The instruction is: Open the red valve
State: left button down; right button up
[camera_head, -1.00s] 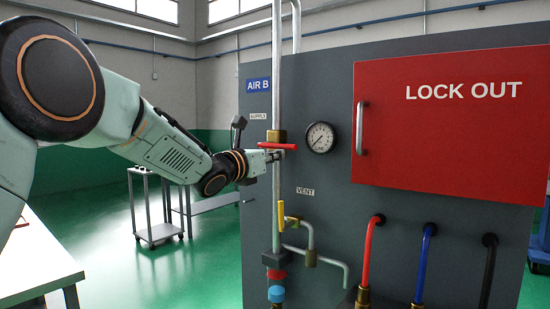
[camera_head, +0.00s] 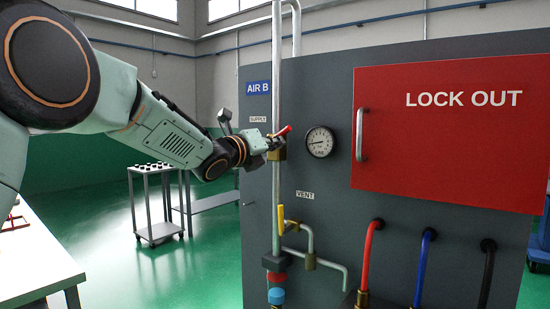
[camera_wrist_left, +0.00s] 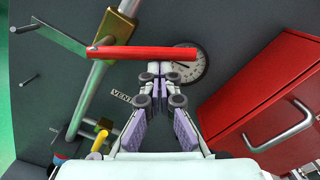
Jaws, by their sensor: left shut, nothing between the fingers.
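The red valve handle (camera_head: 284,131) is on the vertical supply pipe below the SUPPLY label. It is tilted, its free end up and to the right. It also shows in the left wrist view as a long red bar (camera_wrist_left: 130,52) fixed to the brass valve body (camera_wrist_left: 112,35). My left gripper (camera_head: 275,144) is shut and empty, just below the handle. In the left wrist view its closed fingertips (camera_wrist_left: 154,72) meet the bar's lower edge near its free end; whether they press on it I cannot tell. My right gripper is not in view.
A round gauge (camera_head: 320,142) sits right of the valve. A yellow vent handle (camera_head: 281,220) is lower on the pipe. The red LOCK OUT door (camera_head: 440,150) with its bar handle (camera_head: 361,130) stands to the right. Red, blue and black hoses hang below it.

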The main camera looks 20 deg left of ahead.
pick_arm(q)
jog(key=shift+a+r+n+p, duration=0.3)
jog(key=shift+r+n+p, duration=0.4)
jog(key=shift+r+n, duration=0.25)
jog(key=a+r+n+p, duration=0.1)
jog(key=n+p, duration=0.1)
jog(key=w+a+r+n+p, duration=0.1)
jog(key=n+p, duration=0.2)
jog(key=a+r+n+p, duration=0.1)
jog(key=a+n+p, duration=0.1)
jog(key=n+p, duration=0.1)
jog(key=shift+w, duration=0.3)
jog(key=shift+a, duration=0.15)
